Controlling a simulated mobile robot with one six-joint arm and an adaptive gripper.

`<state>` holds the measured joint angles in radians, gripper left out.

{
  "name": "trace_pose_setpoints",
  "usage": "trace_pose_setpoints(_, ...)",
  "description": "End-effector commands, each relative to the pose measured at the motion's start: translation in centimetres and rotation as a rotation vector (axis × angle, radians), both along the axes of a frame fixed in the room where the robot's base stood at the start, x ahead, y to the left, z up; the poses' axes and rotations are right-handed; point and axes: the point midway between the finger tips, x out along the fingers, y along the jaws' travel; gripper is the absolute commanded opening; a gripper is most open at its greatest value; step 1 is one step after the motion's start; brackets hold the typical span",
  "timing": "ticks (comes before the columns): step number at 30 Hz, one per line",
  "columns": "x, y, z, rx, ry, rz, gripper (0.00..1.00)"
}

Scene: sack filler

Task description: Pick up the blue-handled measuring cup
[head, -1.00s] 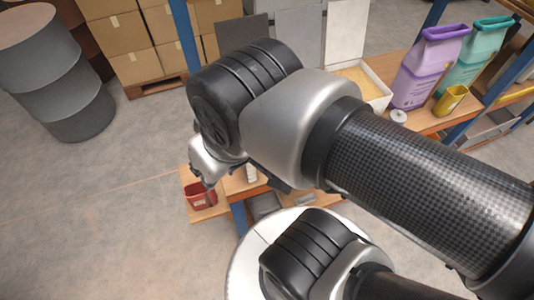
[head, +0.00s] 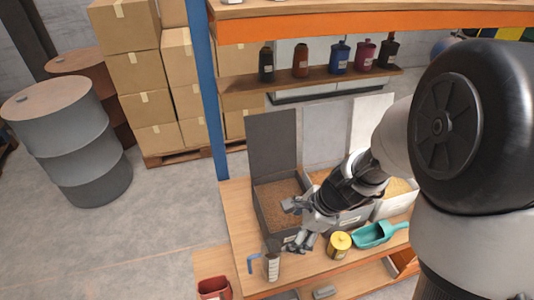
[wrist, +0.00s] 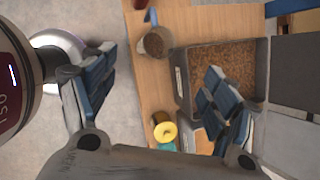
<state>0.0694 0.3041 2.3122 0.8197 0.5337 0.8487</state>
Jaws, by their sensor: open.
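The measuring cup (head: 272,268) stands upright near the left end of the wooden bench, with its blue handle (head: 254,261) towards the left. In the wrist view the cup (wrist: 157,42) is seen from above, with brown contents or interior, and lies beyond the fingertips. My gripper (head: 297,226) is open and empty, above and to the right of the cup, near the front of the grey bin. In the wrist view my gripper (wrist: 160,65) has its fingers spread wide, apart from the cup.
A grey bin of brown grain (head: 280,195) stands behind the cup, its lid upright. A yellow tin (head: 339,244) and a teal scoop (head: 375,234) are to the right. A red container (head: 213,288) sits lower left. A shelf with several bottles (head: 300,85) hangs above.

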Motion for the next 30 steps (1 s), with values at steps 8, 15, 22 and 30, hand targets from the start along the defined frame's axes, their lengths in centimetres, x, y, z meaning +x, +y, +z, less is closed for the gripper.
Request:
trace_pose_setpoints(8, 0.9, -0.3, -5.0, 0.037, 0.128, -0.252, 0.79)
trace_pose_setpoints(15, 1.4, 1.3, -9.7, 0.036, 0.132, -0.258, 0.79)
trace_pose_setpoints(22, 2.1, 3.0, -14.1, 0.037, 0.13, -0.257, 0.79)
trace_pose_setpoints(30, 2.4, 4.0, -16.0, 0.038, 0.129, -0.256, 0.79)
